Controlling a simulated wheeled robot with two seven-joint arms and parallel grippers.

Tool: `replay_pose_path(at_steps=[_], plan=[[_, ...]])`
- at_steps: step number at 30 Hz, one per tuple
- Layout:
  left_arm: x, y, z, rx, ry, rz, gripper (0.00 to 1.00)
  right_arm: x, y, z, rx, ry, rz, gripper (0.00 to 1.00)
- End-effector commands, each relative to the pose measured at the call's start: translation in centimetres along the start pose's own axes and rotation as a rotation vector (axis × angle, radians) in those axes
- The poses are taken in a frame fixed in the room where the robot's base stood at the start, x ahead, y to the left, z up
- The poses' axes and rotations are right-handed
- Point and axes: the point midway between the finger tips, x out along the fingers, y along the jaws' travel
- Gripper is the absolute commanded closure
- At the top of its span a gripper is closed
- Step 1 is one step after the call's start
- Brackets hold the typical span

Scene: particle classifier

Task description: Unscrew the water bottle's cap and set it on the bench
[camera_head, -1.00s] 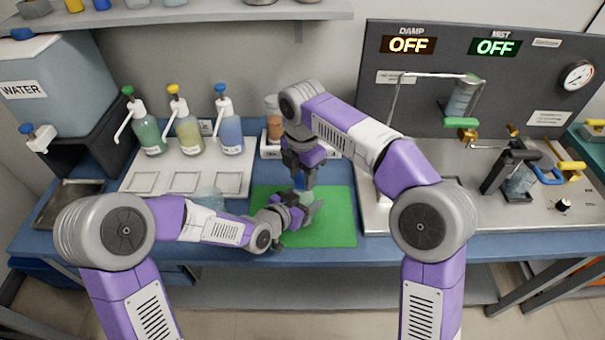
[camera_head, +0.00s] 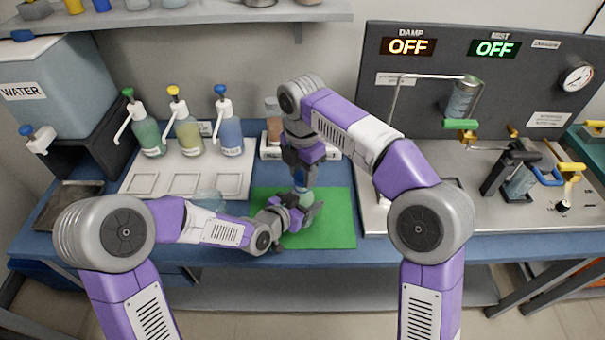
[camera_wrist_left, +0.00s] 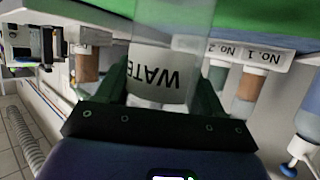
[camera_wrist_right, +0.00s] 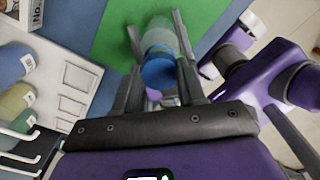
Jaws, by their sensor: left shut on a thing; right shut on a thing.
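The clear water bottle (camera_head: 306,200) stands upright over the green mat (camera_head: 335,232). Its "WATER" label (camera_wrist_left: 163,72) shows upside down in the left wrist view. My left gripper (camera_head: 303,208) comes in from the left, low down, and is shut around the bottle's body. The blue cap (camera_wrist_right: 158,73) is at the top of the bottle, between the fingers of my right gripper (camera_wrist_right: 156,58). My right gripper points down from above and is shut on the cap, which is partly hidden in the head view (camera_head: 299,179). I cannot tell whether the cap's thread is engaged.
Several pump bottles (camera_head: 187,135) stand on a white tray (camera_head: 232,184) at the left. A water tank (camera_head: 75,85) is at the far left. A small rack (camera_head: 330,152) stands behind my right gripper. A metal panel machine (camera_head: 440,65) fills the right. The mat's right part is clear.

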Motion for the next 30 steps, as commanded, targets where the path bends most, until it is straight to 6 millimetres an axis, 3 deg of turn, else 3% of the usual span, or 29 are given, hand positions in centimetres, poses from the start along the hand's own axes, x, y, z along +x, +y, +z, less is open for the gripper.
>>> replay_pose_path(at_steps=[16,24,30], plan=[[0.0,0.0,0.0,0.0,-0.001,0.0,1.0,-0.8,0.0,0.0,0.0,0.001,0.0,0.97],[0.0,0.0,0.0,0.0,-0.001,0.0,1.0,-3.9,0.1,0.0,0.0,0.0,0.002,0.97],[0.0,0.0,0.0,0.0,-0.001,0.0,1.0,-4.7,0.0,0.0,0.0,0.001,-0.001,0.97]])
